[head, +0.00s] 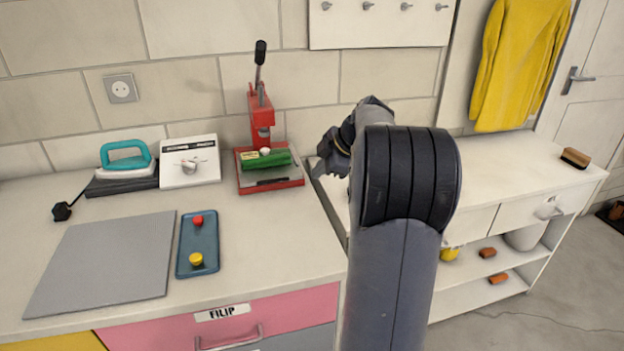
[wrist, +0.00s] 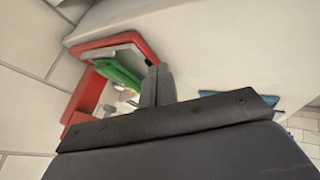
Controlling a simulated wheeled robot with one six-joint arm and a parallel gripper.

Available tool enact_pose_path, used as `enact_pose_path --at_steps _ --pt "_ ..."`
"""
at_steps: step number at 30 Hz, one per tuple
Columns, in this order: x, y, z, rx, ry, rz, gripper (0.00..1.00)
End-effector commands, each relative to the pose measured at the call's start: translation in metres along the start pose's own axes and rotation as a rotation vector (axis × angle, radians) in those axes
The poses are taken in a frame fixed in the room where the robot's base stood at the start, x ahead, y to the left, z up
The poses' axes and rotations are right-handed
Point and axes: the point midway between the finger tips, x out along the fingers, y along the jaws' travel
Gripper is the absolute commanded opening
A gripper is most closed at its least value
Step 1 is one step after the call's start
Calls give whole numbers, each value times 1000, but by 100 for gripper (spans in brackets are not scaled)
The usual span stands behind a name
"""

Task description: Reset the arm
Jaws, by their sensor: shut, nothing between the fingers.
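My arm rises from the bottom of the head view and bends over at the top, with my gripper (head: 322,160) pointing left, just right of the red press. In the wrist view my gripper (wrist: 160,75) is shut, its two fingers together with nothing between them. The red press (head: 262,120) with a raised black lever stands on the counter by the wall. A green item (head: 266,160) lies on its base plate, and also shows in the wrist view (wrist: 122,76). My gripper looks apart from the press.
The counter holds a teal iron (head: 127,160), a white box with a dial (head: 190,165), a grey mat (head: 100,265) and a blue tray (head: 186,250) with a red and a yellow knob. A white shelf unit (head: 510,185) with a brush (head: 575,158) stands at right.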

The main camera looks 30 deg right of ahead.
Motion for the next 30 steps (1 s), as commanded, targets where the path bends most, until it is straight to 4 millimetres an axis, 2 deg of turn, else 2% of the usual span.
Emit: enact_pose_path --at_steps 3,6,19,23,30 --pt "-18 0 0 0 -1 1 0" --pt "-25 0 0 0 0 0 0" --pt "-28 -1 0 0 0 -3 0" --pt "-20 -1 0 0 1 -4 0" --pt "21 -1 0 1 3 -7 0"
